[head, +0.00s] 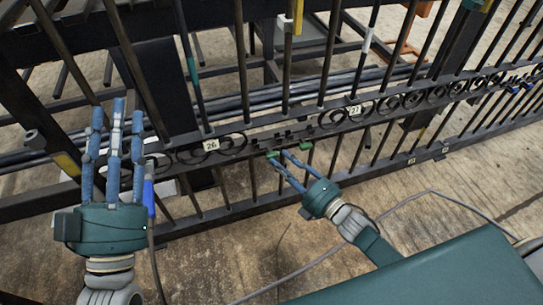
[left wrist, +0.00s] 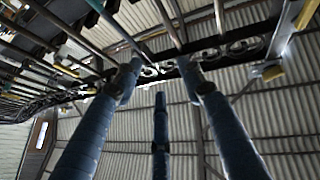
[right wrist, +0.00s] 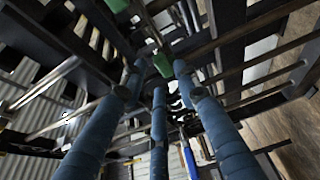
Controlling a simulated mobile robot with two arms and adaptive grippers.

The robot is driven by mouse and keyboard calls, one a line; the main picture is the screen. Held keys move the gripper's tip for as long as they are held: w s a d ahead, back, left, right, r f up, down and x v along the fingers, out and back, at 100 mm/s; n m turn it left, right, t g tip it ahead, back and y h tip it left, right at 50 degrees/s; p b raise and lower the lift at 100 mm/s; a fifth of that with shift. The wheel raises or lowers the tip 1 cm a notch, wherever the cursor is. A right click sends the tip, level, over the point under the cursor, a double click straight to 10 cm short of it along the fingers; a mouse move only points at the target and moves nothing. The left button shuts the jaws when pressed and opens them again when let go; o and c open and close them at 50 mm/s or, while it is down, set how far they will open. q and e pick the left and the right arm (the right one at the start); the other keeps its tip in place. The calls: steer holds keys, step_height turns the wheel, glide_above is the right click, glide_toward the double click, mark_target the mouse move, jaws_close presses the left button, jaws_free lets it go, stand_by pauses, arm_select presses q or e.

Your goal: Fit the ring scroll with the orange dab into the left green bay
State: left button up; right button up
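The black gate carries a band of scrollwork (head: 400,101) between labels 26 and 27. Small green marks (head: 305,146) show on the band near the bare slot area right of label 26. Green pieces also show in the right wrist view (right wrist: 163,62). I cannot make out a ring scroll with an orange dab in any view. My right gripper (head: 278,157) has its fingers at the gate beside the green marks; whether it holds anything is unclear. My left gripper (head: 117,112) is open, fingers spread and empty, in front of the gate at the left.
Label 26 (head: 211,145) and label 27 (head: 354,110) sit on the band. Upright bars and dark rails fill the back. A cable (head: 290,268) lies on the floor (head: 240,225). A blue-handled item (head: 149,197) hangs close beside my left gripper.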

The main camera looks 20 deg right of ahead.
mark_target(274, 157)
arm_select(q)
steer(key=s+r+t+h+b, duration=0.1)
steer(key=s+r+t, duration=0.2)
steer(key=s+r, duration=0.1)
steer(key=shift+s+a+r, duration=0.3)
steer(key=shift+r, duration=0.4)
arm_select(e)
steer(key=x, duration=0.5)
jaws_close()
